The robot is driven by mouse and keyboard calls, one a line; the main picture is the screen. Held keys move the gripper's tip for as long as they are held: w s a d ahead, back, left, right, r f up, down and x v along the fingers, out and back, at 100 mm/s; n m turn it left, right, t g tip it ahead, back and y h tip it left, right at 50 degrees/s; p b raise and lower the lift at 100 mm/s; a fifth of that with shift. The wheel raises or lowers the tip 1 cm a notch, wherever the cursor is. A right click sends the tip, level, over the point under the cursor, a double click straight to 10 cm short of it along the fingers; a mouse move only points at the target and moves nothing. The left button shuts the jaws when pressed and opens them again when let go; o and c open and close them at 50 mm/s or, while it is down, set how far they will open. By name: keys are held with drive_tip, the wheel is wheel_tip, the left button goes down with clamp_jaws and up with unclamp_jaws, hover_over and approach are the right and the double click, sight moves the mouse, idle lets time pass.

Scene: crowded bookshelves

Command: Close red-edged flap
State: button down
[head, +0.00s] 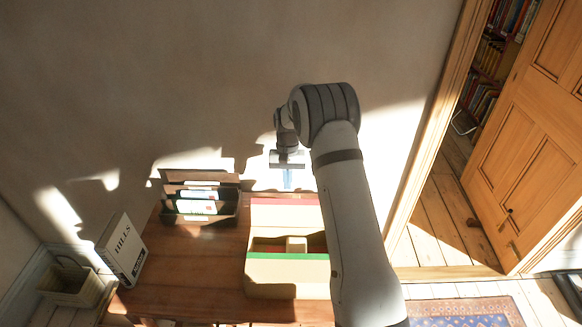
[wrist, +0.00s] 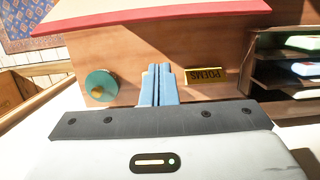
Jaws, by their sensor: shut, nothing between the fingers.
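An open cardboard-coloured box (head: 263,275) stands on the wooden table. Its far flap, the red-edged flap (head: 285,217), is raised on the wall side, with the red strip along its far edge. The near side carries a green edge (head: 288,256). My gripper (head: 287,180) is beyond the red edge, between the box and the wall. My blue fingertips (wrist: 157,70) are shut and empty before this panel; contact is unclear.
A dark organiser (head: 200,198) with papers stands left of the box on the table (head: 180,270). A white HILLS binder (head: 121,249) and a basket (head: 72,286) are farther left. The wall is close behind my gripper. A door (head: 530,140) and rug (head: 465,311) lie to the right.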

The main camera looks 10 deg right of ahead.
sight(290, 213)
drive_tip(key=shift+s+a+f+p, duration=0.15)
drive_tip(key=shift+s+p, duration=0.2)
drive_tip(key=shift+s, duration=0.3)
drive_tip(key=shift+s+a+f+p, duration=0.1)
drive_tip(key=shift+s+a+p, duration=0.2)
drive_tip(key=shift+s, duration=0.4)
drive_tip(key=shift+s+a+f+p, duration=0.1)
drive_tip(key=shift+s+p, duration=0.3)
drive_tip(key=shift+s, duration=0.25)
